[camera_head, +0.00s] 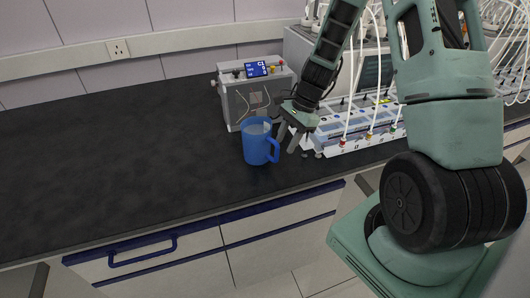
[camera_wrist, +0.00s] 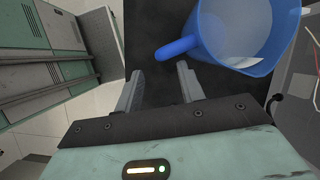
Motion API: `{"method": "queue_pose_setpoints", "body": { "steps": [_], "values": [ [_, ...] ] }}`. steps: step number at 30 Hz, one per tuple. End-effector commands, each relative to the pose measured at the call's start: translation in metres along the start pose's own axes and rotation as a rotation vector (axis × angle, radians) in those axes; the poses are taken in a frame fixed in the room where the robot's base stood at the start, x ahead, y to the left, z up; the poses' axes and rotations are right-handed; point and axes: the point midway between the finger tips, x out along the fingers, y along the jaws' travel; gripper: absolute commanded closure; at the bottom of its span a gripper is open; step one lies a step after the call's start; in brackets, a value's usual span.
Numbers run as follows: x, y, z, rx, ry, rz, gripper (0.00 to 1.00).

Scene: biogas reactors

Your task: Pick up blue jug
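The blue jug (camera_head: 257,142) stands upright on the black worktop, with its handle toward the right and the front edge. In the wrist view the jug (camera_wrist: 243,35) fills the upper right, and its handle points left and down. My gripper (camera_head: 290,142) is just right of the jug, beside the handle. In the wrist view my gripper (camera_wrist: 160,82) has its two fingers apart with nothing between them. The handle's end lies just beyond the fingertips, near the right finger. I cannot tell whether they touch.
A grey device with a small blue display (camera_head: 256,69) stands behind the jug. A white rack with tubes (camera_head: 350,128) is to the right, close to my gripper. The worktop (camera_head: 120,140) is clear on the left. A drawer with a blue handle (camera_head: 143,252) is below the front edge.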

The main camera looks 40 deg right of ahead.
Motion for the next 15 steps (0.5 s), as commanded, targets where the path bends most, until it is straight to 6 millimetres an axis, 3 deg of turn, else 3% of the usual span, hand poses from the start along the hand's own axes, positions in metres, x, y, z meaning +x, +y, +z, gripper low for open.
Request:
{"method": "queue_pose_setpoints", "body": {
  "steps": [15],
  "values": [
    [0.051,-0.005,0.002,0.000,-0.001,0.000,0.61]
  ]
}}
